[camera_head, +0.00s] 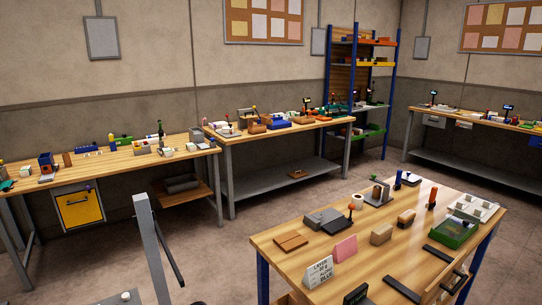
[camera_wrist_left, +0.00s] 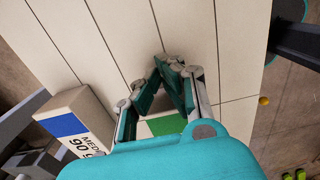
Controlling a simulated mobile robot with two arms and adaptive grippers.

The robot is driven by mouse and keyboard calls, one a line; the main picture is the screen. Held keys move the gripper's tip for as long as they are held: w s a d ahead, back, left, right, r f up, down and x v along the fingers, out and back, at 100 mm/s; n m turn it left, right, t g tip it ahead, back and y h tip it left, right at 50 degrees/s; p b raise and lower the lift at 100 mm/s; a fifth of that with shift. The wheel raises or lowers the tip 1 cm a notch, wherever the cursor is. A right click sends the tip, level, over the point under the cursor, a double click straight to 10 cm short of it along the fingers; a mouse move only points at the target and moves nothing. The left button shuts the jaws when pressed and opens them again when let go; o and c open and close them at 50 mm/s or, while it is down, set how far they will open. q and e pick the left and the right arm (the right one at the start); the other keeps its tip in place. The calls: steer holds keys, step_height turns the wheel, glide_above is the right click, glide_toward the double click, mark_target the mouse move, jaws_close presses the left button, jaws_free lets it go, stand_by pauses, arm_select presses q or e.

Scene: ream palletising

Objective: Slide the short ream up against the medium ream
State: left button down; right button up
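In the left wrist view, my left gripper (camera_wrist_left: 166,72) has its teal fingertips drawn together, with no object visible between them. A block with a green top patch and a white edge (camera_wrist_left: 165,126) shows below, through the gap between the finger links. It may be the short ream; its label is hidden by my gripper. The medium ream (camera_wrist_left: 85,112), pale with a blue patch and the letters "MEDI", lies to the left, apart from the visible green patch. My right gripper is in neither view. I cannot make out either ream in the head view.
Pale slats (camera_wrist_left: 100,45) run clear beyond my left fingertips. An orange ball (camera_wrist_left: 264,101) shows at the right. In the head view, a wooden table (camera_head: 285,240) with blocks and tools stands at front right. Cluttered benches (camera_head: 110,155) line the wall; brown floor (camera_head: 225,255) lies between.

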arm_select(q)
steer(key=shift+r+p, duration=0.7)
steer(key=shift+r, duration=0.7)
steer(key=r, duration=0.1)
steer(key=d+r, duration=0.1)
steer(key=w+r+p, duration=0.1)
steer(key=r, duration=0.1)
steer(key=shift+d, duration=0.35)
